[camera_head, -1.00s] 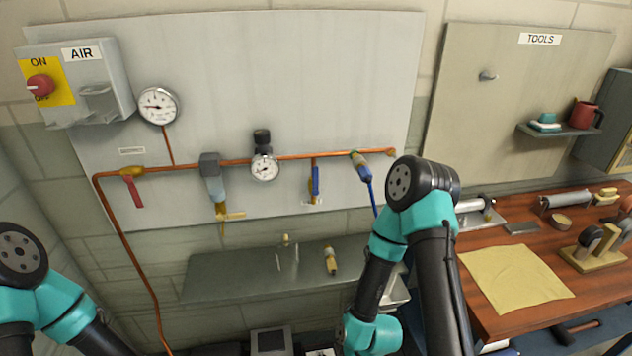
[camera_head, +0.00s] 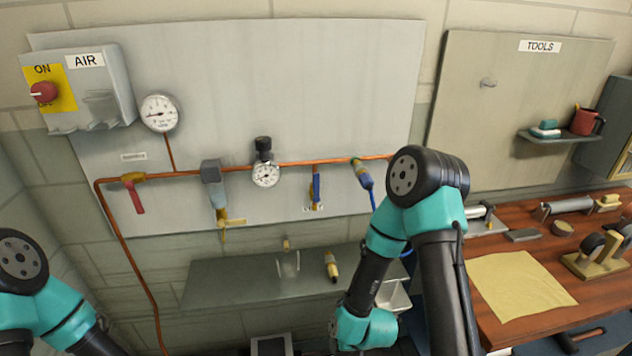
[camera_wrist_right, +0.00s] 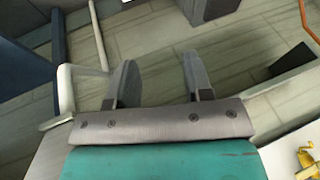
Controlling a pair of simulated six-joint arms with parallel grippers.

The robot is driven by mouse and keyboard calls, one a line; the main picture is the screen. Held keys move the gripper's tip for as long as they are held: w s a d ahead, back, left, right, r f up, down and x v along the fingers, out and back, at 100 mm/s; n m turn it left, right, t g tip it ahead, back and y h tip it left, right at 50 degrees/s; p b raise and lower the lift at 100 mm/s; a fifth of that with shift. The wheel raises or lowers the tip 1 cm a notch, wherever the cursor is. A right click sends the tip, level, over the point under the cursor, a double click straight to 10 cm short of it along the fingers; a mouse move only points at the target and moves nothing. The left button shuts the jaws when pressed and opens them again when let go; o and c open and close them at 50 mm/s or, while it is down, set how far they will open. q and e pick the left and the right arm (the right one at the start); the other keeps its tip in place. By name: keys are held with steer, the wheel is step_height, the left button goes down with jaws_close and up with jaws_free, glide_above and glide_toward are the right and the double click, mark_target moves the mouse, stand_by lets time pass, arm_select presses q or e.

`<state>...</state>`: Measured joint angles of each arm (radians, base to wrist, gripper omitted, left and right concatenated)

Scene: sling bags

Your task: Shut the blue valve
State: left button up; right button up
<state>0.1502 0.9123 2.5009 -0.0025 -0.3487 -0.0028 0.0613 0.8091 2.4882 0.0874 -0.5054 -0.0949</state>
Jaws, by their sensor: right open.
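The blue valve handle (camera_head: 316,187) hangs straight down from the copper pipe (camera_head: 220,170) on the wall panel in the head view, to the right of the small round gauge. My right arm reaches in at the lower right of the head view, with its gripper out of sight there. In the right wrist view my right gripper (camera_wrist_right: 160,80) is open with nothing between its fingers, above the floor and away from the valve. Only links of my left arm show at the lower left of the head view; its gripper is out of frame.
A red valve handle (camera_head: 136,197) hangs on the pipe's left. A blue hose coupling (camera_head: 362,174) is right of the blue valve. A grey shelf (camera_head: 225,284) juts out below the panel. The wooden workbench (camera_head: 590,262) with a yellow cloth (camera_head: 518,286) stands at right.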

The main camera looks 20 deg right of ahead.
steer(key=w+r+t, duration=0.4)
steer(key=w+r, duration=0.3)
steer(key=r, duration=0.2)
steer(key=t+h, duration=0.6)
steer(key=t, duration=0.4)
glide_toward(317, 182)
steer(key=s, duration=0.6)
steer(key=shift+w+a+r, duration=0.1)
steer(key=shift+w+a, duration=0.1)
steer(key=shift+w, duration=0.05)
steer(key=w, duration=0.5)
steer(key=w+d, duration=0.1)
steer(key=w, duration=0.5)
steer(key=w+d, duration=0.1)
steer(key=w, duration=0.5)
steer(key=shift+w+d, duration=0.15)
jaws_close()
